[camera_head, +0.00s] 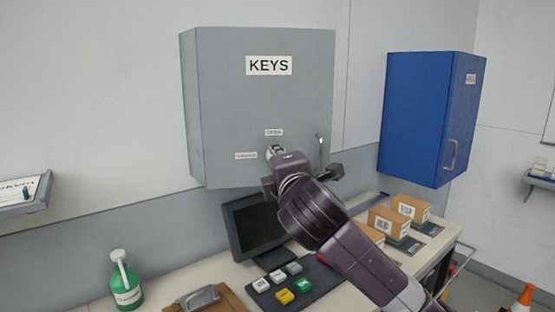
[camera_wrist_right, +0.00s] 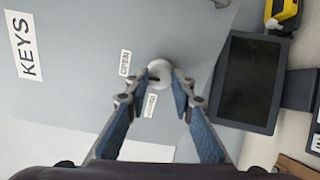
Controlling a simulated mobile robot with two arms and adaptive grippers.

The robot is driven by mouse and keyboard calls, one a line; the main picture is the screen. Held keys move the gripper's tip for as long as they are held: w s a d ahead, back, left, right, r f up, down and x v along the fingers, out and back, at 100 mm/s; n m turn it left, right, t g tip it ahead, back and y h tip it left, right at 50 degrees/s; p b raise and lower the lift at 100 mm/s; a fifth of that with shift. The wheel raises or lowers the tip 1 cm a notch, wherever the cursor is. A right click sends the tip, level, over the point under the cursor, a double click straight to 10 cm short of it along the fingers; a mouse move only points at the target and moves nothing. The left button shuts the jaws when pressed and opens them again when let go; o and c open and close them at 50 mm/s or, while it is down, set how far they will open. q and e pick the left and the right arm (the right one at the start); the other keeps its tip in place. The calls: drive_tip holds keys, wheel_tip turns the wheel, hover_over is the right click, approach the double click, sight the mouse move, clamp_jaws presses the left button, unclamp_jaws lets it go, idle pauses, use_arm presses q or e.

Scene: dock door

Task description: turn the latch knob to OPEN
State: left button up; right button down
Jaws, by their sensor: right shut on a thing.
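The grey key cabinet (camera_head: 225,95) hangs on the wall, marked KEYS. Its round pale latch knob (camera_wrist_right: 161,66) is low on the front, with a dark mark on its lower left in the wrist view. The OPEN label (camera_head: 273,132) is above the knob; a second small label (camera_head: 246,156) is to its left, too small to read surely. My right gripper (camera_wrist_right: 167,76) is shut on the knob, a blue-padded finger on either side. In the head view my right gripper (camera_head: 277,153) covers most of the knob. My left gripper is in neither view.
A monitor (camera_head: 250,228) stands below the cabinet on the bench, close under my right arm. A blue cabinet (camera_head: 420,115) hangs to the right.

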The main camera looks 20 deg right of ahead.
drive_tip(key=shift+m, duration=0.3)
drive_tip(key=c, duration=1.7)
unclamp_jaws()
drive_tip(key=shift+o, duration=0.2)
drive_tip(key=s+a, duration=0.1)
drive_tip(key=s, duration=1.1)
drive_tip(key=shift+a+r, duration=0.15)
drive_tip(key=shift+a, duration=0.05)
